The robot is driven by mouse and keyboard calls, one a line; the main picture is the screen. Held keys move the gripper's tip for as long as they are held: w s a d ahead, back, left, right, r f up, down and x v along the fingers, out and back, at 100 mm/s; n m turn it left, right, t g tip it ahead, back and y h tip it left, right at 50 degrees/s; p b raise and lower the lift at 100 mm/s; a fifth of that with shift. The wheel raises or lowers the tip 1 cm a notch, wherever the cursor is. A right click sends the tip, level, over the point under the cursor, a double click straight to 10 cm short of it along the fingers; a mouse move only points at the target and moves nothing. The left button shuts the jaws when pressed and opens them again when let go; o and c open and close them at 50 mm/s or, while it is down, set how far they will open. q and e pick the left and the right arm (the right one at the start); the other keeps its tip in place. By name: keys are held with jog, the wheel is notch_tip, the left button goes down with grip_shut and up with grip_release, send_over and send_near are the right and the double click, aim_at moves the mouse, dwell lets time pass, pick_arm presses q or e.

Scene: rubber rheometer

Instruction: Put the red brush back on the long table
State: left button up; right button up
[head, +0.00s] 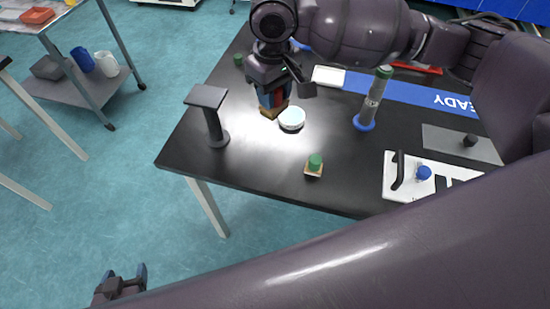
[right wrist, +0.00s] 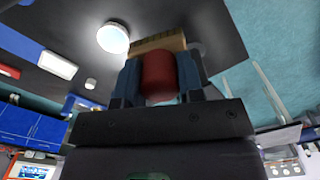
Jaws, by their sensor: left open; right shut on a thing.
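My right gripper (head: 271,94) is shut on the brush over the black long table (head: 250,166). I cannot tell whether the bristles touch the tabletop. My left gripper (head: 121,284) is open and empty, low at the bottom left, over the floor and away from the table.
The left front tabletop is mostly clear. A cart (head: 75,90) stands left.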

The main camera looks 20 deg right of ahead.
notch_tip(320, 180, down, 15)
jog(key=shift+b, duration=1.2)
notch_tip(320, 180, down, 5)
jog(key=shift+r+b, duration=0.1)
jog(key=shift+b, duration=0.35)
jog(key=shift+f, duration=0.2)
